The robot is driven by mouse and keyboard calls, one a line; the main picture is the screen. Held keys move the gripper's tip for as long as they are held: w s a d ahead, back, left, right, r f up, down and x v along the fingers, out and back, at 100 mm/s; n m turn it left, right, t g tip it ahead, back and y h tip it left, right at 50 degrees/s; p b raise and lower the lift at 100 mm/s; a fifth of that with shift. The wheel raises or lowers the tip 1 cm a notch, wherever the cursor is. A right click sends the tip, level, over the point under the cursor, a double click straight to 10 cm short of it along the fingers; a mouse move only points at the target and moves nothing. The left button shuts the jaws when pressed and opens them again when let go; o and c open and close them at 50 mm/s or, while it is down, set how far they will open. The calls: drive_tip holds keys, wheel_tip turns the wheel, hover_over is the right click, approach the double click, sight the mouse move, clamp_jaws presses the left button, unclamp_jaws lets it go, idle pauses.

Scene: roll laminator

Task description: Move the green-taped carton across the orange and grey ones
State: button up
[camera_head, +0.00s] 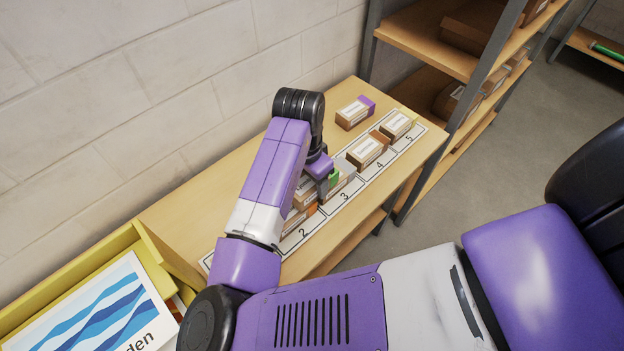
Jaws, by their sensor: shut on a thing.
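The orange-taped carton (312,209) lies at place 2, partly hidden by the arm and the held carton. The grey-taped carton (346,167) lies at place 3, close behind and right of the gripper. I cannot tell whether the held carton touches either one.
A carton with brownish-orange tape (380,141) lies at place 4 and a yellow-taped carton (397,125) at place 5. A purple-taped carton (353,114) lies behind the numbered strip (350,206). A shelf rack (446,65) stands right of the table (190,205); a yellow bin (65,290) is lower left.

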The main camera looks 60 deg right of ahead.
drive_tip(key=shift+f, duration=0.25)
drive_tip(key=shift+f+b, duration=0.25)
drive_tip(key=shift+b, duration=0.05)
drive_tip(key=o, duration=1.6)
drive_tip(key=shift+r, duration=0.1)
drive_tip(key=shift+w+a+r, duration=0.1)
drive_tip(key=shift+a+r, duration=0.05)
drive_tip(key=shift+r, duration=1.15)
drive_tip(key=shift+s+a+r, duration=0.1)
drive_tip(key=shift+a+r, duration=0.05)
drive_tip(key=shift+r, duration=1.15)
drive_tip(key=shift+w+a+r, duration=0.1)
drive_tip(key=shift+a+r, duration=0.05)
drive_tip(key=shift+r, duration=1.15)
